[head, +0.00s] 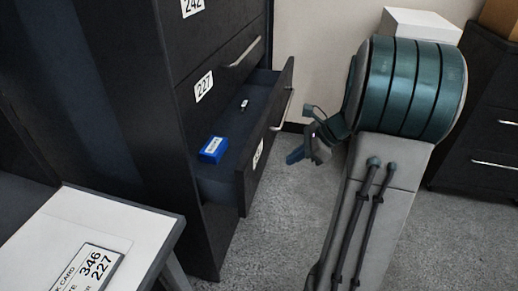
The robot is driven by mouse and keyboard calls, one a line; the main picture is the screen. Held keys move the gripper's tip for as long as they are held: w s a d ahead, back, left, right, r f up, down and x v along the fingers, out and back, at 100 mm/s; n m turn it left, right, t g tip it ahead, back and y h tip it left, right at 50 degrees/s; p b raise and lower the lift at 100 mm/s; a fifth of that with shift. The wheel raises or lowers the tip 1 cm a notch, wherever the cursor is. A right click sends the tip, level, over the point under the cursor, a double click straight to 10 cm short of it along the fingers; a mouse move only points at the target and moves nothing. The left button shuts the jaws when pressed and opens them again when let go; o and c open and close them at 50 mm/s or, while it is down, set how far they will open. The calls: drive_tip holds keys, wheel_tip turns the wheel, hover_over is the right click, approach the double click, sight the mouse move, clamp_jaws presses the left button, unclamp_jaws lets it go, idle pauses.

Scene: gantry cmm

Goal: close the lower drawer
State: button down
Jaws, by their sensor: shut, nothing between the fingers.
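The lower drawer (243,185) of the dark cabinet (140,130) is pulled well out, with its front panel facing right. A blue box (213,149) and a small white-and-dark item (244,105) lie inside it. A silver handle (283,108) and a white label are on its front. My gripper (298,157) is to the right of the drawer front, and appears apart from it. Its fingers are shut and empty. My arm's large teal-and-grey link hides part of the room behind it.
A closed drawer with label 227 (204,86) is above the open one. A white-topped table (90,225) with a printed card (90,272) stands at lower left. Another dark cabinet (480,120) stands at right. Grey carpet (275,245) is clear before the drawer.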

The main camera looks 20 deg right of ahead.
drive_tip(key=w+d+m+t, duration=0.1)
drive_tip(key=d+m, duration=0.1)
drive_tip(key=d, duration=0.1)
drive_tip(key=b, duration=0.3)
approach(254, 166)
drive_tip(key=x, duration=0.6)
drive_tip(key=shift+d+f, duration=0.35)
drive_tip(key=shift+d, duration=0.05)
drive_tip(key=shift+w+a, duration=0.15)
drive_tip(key=shift+a, duration=0.1)
